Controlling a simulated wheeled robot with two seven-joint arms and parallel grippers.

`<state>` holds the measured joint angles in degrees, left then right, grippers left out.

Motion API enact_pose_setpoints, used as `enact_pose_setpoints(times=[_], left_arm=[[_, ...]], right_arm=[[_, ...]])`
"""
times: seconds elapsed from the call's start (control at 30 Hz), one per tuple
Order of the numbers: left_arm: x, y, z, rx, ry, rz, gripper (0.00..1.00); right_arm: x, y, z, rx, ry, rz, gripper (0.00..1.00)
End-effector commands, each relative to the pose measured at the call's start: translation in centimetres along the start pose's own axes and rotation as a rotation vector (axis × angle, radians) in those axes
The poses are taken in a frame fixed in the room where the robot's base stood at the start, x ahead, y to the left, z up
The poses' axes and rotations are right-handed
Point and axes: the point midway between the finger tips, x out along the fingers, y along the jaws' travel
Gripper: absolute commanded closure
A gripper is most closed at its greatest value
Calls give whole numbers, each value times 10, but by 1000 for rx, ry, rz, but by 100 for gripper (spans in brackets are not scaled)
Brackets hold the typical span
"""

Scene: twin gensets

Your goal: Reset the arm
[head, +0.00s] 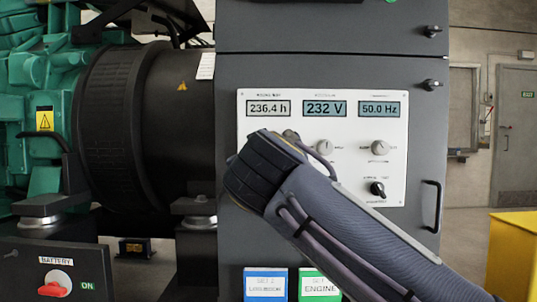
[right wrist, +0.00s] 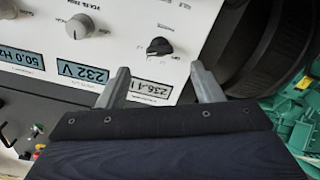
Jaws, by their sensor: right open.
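My right arm (head: 330,215) reaches in from the lower right in the head view. Its dark wrist end covers the left part of the white control panel (head: 345,165), and its fingers are hidden there. In the right wrist view my right gripper (right wrist: 160,72) is open, with two grey fingers apart and nothing between them. A black selector knob (right wrist: 158,47) on the panel shows just beyond the gap between the fingers. The panel has displays reading 236.4 h (head: 268,108), 232 V (head: 324,108) and 50.0 Hz (head: 381,108). My left gripper is not in view.
Grey knobs (head: 324,147) and a black switch (head: 377,188) are on the panel. A cabinet handle (head: 431,206) is at right. A green engine (head: 30,90) and black generator housing (head: 140,120) stand left. A red battery switch (head: 56,284) is lower left. A yellow box (head: 512,255) stands right.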

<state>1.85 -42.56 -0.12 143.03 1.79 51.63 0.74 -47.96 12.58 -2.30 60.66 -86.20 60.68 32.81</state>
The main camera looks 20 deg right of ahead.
Motion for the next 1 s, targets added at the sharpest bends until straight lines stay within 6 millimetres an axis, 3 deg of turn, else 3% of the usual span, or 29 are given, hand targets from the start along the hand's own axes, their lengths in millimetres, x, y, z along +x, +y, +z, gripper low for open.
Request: enact_pose_setpoints(times=[0.3, 0.37, 0.43, 0.57, 0.67, 0.8, 0.9, 1.0], left_arm=[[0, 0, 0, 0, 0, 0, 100], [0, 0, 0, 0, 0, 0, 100], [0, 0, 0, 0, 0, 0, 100], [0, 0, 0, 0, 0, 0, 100], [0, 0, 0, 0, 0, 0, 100], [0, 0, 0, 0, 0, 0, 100], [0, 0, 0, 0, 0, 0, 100], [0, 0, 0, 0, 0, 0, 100]], right_arm=[[0, 1, 4, -1, -8, -3, 40], [3, 4, 14, -5, -31, -14, 40], [7, 10, 40, -12, -87, -43, 40], [8, 22, 123, -20, -259, -140, 40], [-9, 28, 199, -3, -414, -233, 40], [-55, 28, 297, 65, -615, -357, 40], [-98, 19, 355, 141, -739, -437, 40], [-137, 8, 398, 223, -832, -497, 40]])
